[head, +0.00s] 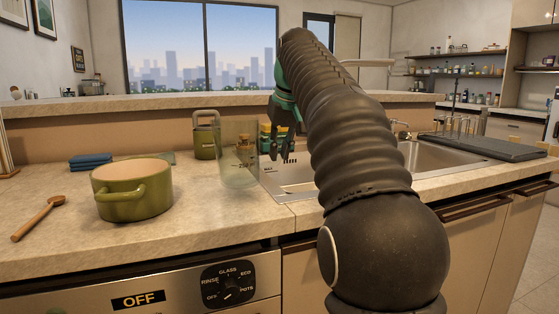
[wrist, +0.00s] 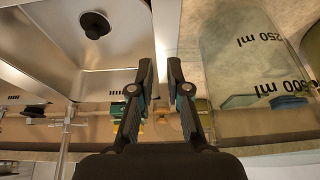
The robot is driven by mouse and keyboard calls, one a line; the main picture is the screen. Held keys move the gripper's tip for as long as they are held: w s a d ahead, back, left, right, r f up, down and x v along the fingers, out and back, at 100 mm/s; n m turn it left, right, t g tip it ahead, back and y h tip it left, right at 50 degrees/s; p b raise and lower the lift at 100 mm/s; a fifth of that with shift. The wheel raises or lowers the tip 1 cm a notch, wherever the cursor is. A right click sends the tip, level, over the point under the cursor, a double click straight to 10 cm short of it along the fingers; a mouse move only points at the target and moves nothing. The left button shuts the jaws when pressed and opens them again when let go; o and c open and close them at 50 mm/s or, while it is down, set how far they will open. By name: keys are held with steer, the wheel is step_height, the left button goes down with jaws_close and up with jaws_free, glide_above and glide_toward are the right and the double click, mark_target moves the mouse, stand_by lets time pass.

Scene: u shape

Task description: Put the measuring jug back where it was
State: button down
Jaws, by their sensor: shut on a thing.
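The measuring jug (head: 239,168) is clear glass with dark markings. In the head view it is upright over the counter just left of the sink; I cannot tell if its base touches the counter. My gripper (head: 274,156) is at the jug's right side, with its fingers pointing down. In the wrist view the jug (wrist: 245,65) fills the right side, with its 250 ml and 500 ml marks upside down. My gripper (wrist: 160,75) is shut on the jug there, its fingers close together beside the glass. The exact grip point on the clear glass is hard to see.
A green pot (head: 132,190), a wooden spoon (head: 38,218) and a blue cloth (head: 90,161) are on the left counter. A green canister (head: 206,137) and a corked jar (head: 243,143) stand behind the jug. The sink (head: 428,157) lies right. Counter between pot and jug is clear.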

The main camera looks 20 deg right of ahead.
steer(key=shift+f+b, duration=0.3)
steer(key=shift+f, duration=0.95)
steer(key=shift+f, duration=0.1)
steer(key=c, duration=1.1)
jaws_free()
steer(key=shift+c, duration=0.2)
steer(key=shift+s+r, duration=0.1)
steer(key=shift+r, duration=0.25)
steer(key=v, duration=1.1)
steer(key=shift+r+p, duration=0.2)
steer(key=shift+p, duration=0.1)
steer(key=shift+s, duration=0.1)
